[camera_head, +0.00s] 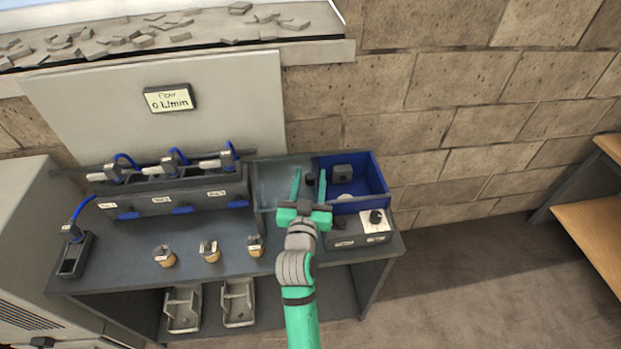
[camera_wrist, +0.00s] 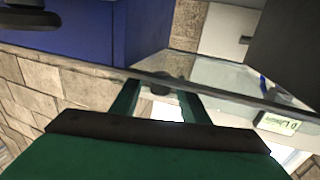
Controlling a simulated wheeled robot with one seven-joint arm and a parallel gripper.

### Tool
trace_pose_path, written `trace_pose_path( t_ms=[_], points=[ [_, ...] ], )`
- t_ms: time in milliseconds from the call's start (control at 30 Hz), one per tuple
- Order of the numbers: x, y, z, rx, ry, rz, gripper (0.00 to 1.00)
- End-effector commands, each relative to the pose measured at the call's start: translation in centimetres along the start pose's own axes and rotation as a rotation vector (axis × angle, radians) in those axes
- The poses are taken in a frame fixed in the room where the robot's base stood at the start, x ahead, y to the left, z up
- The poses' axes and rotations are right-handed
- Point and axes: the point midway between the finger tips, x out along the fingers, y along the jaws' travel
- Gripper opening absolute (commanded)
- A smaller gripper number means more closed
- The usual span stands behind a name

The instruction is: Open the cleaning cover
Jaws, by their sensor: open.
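The cleaning cover (camera_head: 276,183) looks like a clear, glassy panel over a grey box on the bench, left of the blue bin. In the wrist view its see-through pane (camera_wrist: 232,77) runs toward the right. A small dark knob (camera_head: 310,181) sits at the cover's right side and also shows in the wrist view (camera_wrist: 163,80). My gripper (camera_head: 309,176) is open, with its two green fingers on either side of the knob. In the wrist view the fingers (camera_wrist: 160,92) straddle the knob. I cannot tell whether they touch it. The cover appears closed.
The blue bin (camera_head: 385,180) holding dark and pale pieces stands close on the right. A control box (camera_head: 345,240) is below it. Valves with blue hoses (camera_head: 172,160) and several small bottles (camera_head: 210,254) are left. A flow display (camera_head: 169,98) hangs behind.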

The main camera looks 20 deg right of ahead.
Motion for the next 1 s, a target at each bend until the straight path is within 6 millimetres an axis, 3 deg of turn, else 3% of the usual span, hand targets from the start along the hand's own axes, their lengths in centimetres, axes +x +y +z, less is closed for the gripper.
trace_pose_path(
  t_ms=[600, 1000],
  points=[
    [-9.2, 0.0, 0.1, -0.001, -0.002, 0.0, 0.41],
    [-10.6, 0.1, 0.1, 0.0, -0.001, 0.001, 0.41]
  ],
)
